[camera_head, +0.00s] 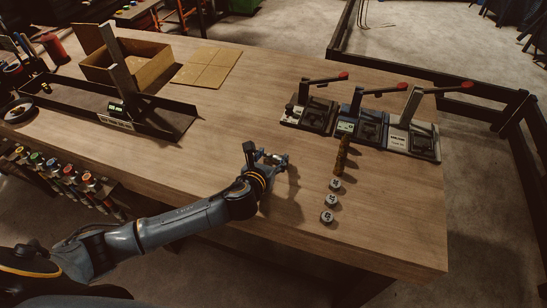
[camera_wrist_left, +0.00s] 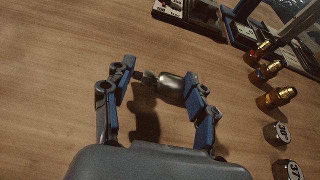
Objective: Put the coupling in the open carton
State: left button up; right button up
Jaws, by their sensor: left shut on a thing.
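My left gripper (camera_head: 267,158) is over the front middle of the wooden table, shut on a small silver fitting that looks like the coupling. In the left wrist view the coupling (camera_wrist_left: 173,85) lies crosswise between the two fingers, with a dark, narrow stem at its left end. A shadow falls on the table below it; I cannot tell how high it is held. The open carton (camera_head: 152,71) is a brown box at the back left of the table, far from the gripper. My right gripper is not in view.
A long dark tray (camera_head: 70,113) with an upright post stands between gripper and carton. A flat cardboard sheet (camera_head: 207,66) lies right of the carton. Lever crimpers (camera_head: 362,128), brass fittings (camera_head: 342,160) and round numbered dies (camera_head: 331,200) stand at right. The table's middle is clear.

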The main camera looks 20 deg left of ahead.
pick_arm(q)
jog(key=shift+r, duration=0.15)
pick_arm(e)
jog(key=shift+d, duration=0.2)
